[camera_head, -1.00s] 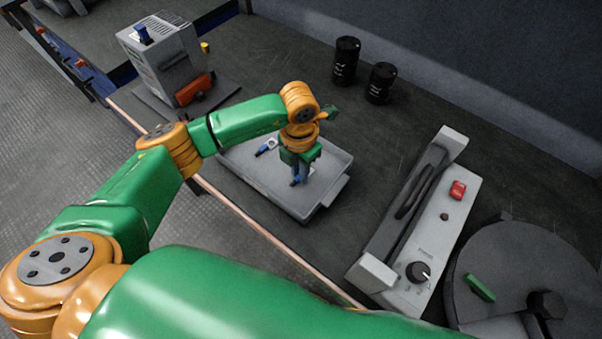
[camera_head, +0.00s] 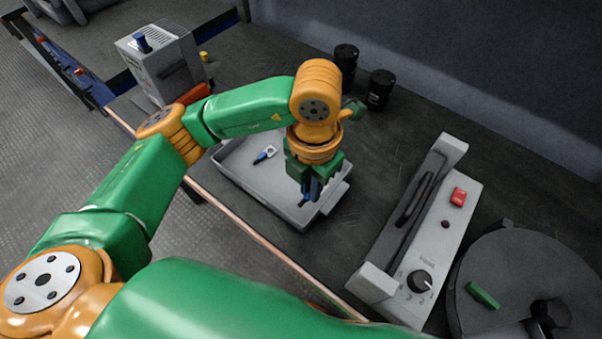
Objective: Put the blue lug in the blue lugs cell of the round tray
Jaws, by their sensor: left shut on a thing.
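My left gripper (camera_head: 311,190) points down over the right part of the grey rectangular tray (camera_head: 236,183). It is shut on a blue lug (camera_head: 304,202), of which only a small part shows below the fingers. I cannot tell how high the lug is above the tray floor. My right gripper is not in view.
A grey device (camera_head: 415,240) with a red button and a dial stands between the rectangular tray and the round one. Two black cylinders (camera_head: 380,88) stand at the back. A grey box (camera_head: 158,62) stands at the back left.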

